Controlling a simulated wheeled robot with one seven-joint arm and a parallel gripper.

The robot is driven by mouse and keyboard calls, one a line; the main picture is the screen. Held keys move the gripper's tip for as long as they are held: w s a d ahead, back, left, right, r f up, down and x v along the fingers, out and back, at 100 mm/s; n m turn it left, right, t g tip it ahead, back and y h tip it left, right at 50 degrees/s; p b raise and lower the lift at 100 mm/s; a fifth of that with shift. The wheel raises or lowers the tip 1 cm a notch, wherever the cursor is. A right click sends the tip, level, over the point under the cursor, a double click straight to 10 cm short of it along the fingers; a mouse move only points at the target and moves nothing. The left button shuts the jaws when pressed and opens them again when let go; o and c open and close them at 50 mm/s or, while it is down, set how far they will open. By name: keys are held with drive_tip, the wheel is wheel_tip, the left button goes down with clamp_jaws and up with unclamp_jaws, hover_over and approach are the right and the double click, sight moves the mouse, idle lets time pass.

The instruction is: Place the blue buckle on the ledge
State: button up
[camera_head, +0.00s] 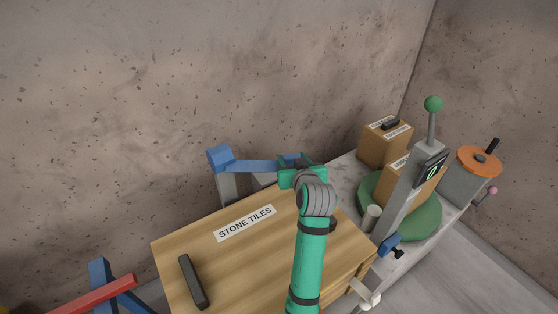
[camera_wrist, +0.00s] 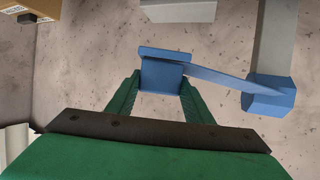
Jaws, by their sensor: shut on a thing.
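My gripper (camera_head: 291,172) is shut on a blue piece at the end of a blue bar (camera_head: 252,167), taken to be the buckle. In the wrist view the blue buckle (camera_wrist: 162,70) sits between both green fingers. The bar runs from it to a blue block (camera_head: 220,157) on top of a grey post (camera_head: 228,190); the block also shows in the wrist view (camera_wrist: 268,95). A shorter grey block (camera_head: 264,181) stands beside the post, below the bar and apart from the buckle. I cannot tell which surface is the ledge.
A wooden crate (camera_head: 215,262) labelled "STONE TILES" stands in front, below my arm. To the right, a grey stone slab (camera_head: 346,172) carries boxes (camera_head: 372,150), a green round plate (camera_head: 425,222) and a lever with a green knob (camera_head: 433,104). The wall stands behind.

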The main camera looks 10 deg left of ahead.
drive_tip(key=w+a+f, duration=0.2)
drive_tip(key=w+f, duration=0.1)
drive_tip(key=w+a+f, duration=0.3)
drive_tip(key=w, duration=0.1)
drive_tip(key=w+a+f, duration=0.2)
drive_tip(key=w+f, duration=0.1)
drive_tip(key=w, duration=0.1)
drive_tip(key=shift+a, duration=0.4)
drive_tip(key=shift+w+a+f, duration=0.2)
drive_tip(key=shift+w+f, duration=0.05)
drive_tip(key=shift+f, duration=1.7)
drive_tip(key=shift+f, duration=0.1)
drive_tip(key=o, duration=1.1)
